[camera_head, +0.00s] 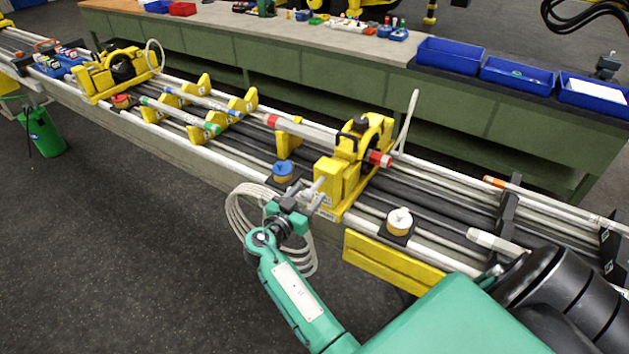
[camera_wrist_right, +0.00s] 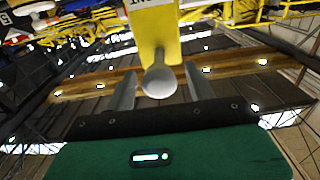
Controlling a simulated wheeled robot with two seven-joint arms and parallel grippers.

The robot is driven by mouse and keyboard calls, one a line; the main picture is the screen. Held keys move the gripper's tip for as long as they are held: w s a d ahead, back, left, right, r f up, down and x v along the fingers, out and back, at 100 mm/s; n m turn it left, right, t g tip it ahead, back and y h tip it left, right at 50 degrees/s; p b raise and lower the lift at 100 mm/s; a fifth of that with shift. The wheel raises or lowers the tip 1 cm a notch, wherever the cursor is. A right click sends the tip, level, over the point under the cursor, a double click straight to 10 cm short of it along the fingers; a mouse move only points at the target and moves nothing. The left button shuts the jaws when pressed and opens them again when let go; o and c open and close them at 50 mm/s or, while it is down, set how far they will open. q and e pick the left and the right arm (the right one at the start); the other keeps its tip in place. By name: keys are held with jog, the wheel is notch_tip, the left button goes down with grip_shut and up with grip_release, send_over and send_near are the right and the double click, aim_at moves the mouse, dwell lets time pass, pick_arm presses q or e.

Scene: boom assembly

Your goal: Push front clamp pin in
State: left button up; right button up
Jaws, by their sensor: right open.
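The front yellow clamp (camera_head: 336,187) sits on the rails in the middle of the head view. Its grey clamp pin (camera_head: 315,188) sticks out of the clamp's near side toward my right gripper (camera_head: 303,208). The right wrist view shows the round end of the pin (camera_wrist_right: 158,82) between the two fingers of the gripper (camera_wrist_right: 160,88), with the yellow clamp (camera_wrist_right: 157,30) behind it. The fingers are apart, with a visible gap on each side of the pin. How deep the pin sits in the clamp is hard to tell. My left gripper is out of view.
A second yellow clamp (camera_head: 97,80) stands farther left along the rails. A blue-capped part (camera_head: 283,170) and a white-capped part (camera_head: 399,220) sit on either side of the front clamp. Coiled white cable (camera_head: 243,205) hangs beside my gripper. Blue bins (camera_head: 450,56) stand on the back bench.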

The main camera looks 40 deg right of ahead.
aim_at(315, 185)
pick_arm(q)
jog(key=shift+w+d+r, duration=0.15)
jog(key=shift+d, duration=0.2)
pick_arm(e)
jog(key=shift+d, duration=0.2)
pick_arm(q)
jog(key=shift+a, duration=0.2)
pick_arm(e)
jog(key=shift+a+r, duration=0.1)
jog(key=c, duration=0.3)
grip_shut()
jog(key=shift+w+d+b, duration=0.15)
jog(key=shift+d+b, duration=0.2)
jog(key=shift+b, duration=0.05)
jog(key=b+x, duration=0.2)
jog(key=x, duration=0.1)
jog(key=shift+d+f, duration=0.15)
jog(key=shift+f, duration=0.05)
jog(key=shift+w+d+b, duration=0.2)
jog(key=shift+d+b, duration=0.1)
jog(key=shift+b, duration=0.1)
jog(key=shift+r, duration=0.2)
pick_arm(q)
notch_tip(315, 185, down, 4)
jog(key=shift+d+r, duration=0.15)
pick_arm(e)
jog(key=shift+r, duration=0.1)
